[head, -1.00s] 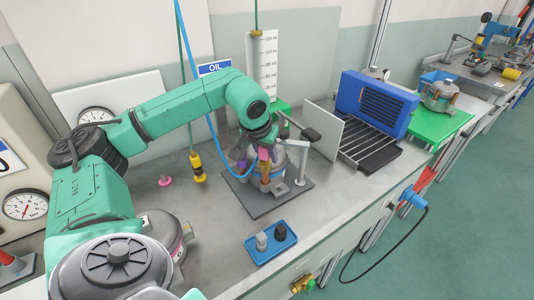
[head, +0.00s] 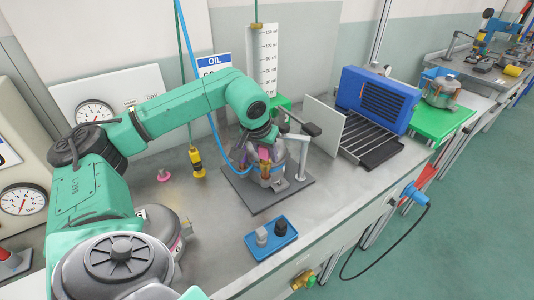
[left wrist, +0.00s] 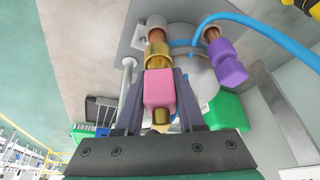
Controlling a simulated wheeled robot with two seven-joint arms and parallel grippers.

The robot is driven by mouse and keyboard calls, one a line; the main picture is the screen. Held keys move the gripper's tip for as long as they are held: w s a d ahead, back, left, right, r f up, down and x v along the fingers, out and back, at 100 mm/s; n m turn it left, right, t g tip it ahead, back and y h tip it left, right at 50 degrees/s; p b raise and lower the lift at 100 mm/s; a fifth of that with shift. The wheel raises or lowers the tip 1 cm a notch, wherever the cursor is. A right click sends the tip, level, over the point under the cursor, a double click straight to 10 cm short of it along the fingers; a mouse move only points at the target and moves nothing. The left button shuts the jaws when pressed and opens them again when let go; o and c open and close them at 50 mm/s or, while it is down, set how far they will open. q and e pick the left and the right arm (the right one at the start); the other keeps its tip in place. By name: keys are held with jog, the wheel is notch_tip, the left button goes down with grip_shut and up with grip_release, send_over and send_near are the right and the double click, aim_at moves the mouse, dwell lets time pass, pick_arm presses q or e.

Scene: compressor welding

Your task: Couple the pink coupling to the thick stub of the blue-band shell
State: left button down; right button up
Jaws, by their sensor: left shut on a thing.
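In the left wrist view the pink coupling (left wrist: 160,90) sits between the fingers of my left gripper (left wrist: 158,100), which is shut on it. Its brass end (left wrist: 157,55) points at the copper thick stub (left wrist: 156,36) of the shell and appears to meet it, in line; how far it is seated cannot be told. The grey shell (left wrist: 190,70) carries a blue band (left wrist: 183,43). In the head view the shell (head: 272,176) stands upright on a dark plate, and my left gripper (head: 262,145) hides part of its top. My right gripper is not in view.
A purple coupling (left wrist: 229,66) with a blue hose (left wrist: 262,27) sits on the other stub. A blue tray (head: 271,240) with two small parts lies in front. A yellow coupling (head: 197,160) hangs at left. A pale upright panel (head: 325,133) stands right of the shell.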

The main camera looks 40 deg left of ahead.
pick_arm(q)
jog(key=shift+c, duration=2.2)
grip_release()
jog(key=v, duration=1.4)
jog(key=shift+r, duration=0.25)
jog(key=shift+s, duration=0.1)
